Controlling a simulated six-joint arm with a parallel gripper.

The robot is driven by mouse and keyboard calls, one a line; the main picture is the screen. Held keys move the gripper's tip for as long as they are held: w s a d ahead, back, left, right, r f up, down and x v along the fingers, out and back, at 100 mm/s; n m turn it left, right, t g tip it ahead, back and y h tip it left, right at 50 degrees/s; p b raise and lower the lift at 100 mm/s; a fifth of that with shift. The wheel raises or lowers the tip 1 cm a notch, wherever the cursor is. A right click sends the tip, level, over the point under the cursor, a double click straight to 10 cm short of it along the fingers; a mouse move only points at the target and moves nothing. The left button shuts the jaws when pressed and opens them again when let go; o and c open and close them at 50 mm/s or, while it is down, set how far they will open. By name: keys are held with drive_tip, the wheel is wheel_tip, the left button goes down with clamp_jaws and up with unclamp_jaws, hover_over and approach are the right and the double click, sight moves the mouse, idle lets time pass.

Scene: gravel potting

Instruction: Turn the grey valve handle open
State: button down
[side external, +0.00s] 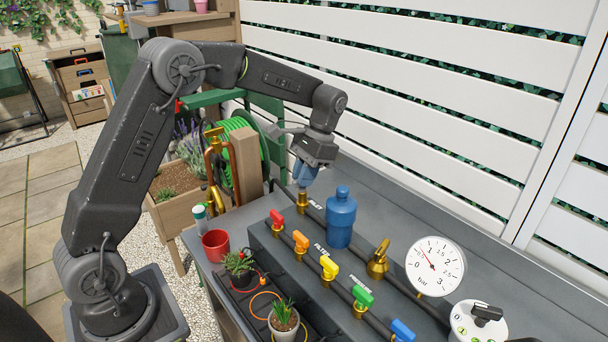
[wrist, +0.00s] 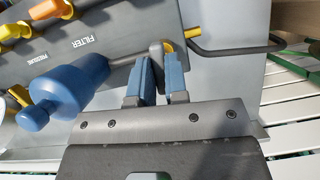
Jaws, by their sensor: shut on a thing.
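My gripper (side external: 305,178) points down over a brass valve body (side external: 303,203) at the far end of the dark pipe, beside the white fence. In the wrist view its two blue fingers (wrist: 160,72) are shut on the grey valve handle (wrist: 156,47), whose top shows between the fingertips. In the side view the fingers hide the handle. A bit of the brass fitting (wrist: 168,48) shows just past the handle in the wrist view. How far the handle is turned cannot be told.
A blue bottle-shaped filter (side external: 341,217) stands close by my gripper; it also shows in the wrist view (wrist: 68,88). Red (side external: 276,218), orange (side external: 301,241) and other coloured valves line the panel.

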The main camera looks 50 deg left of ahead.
drive_tip(key=shift+n, duration=0.7)
drive_tip(key=c, duration=1.1)
unclamp_jaws()
drive_tip(key=shift+c, duration=0.2)
drive_tip(key=v, duration=1.3)
drive_tip(key=shift+w+a+r, duration=0.15)
drive_tip(key=shift+a+r, duration=0.1)
drive_tip(key=shift+r, duration=0.1)
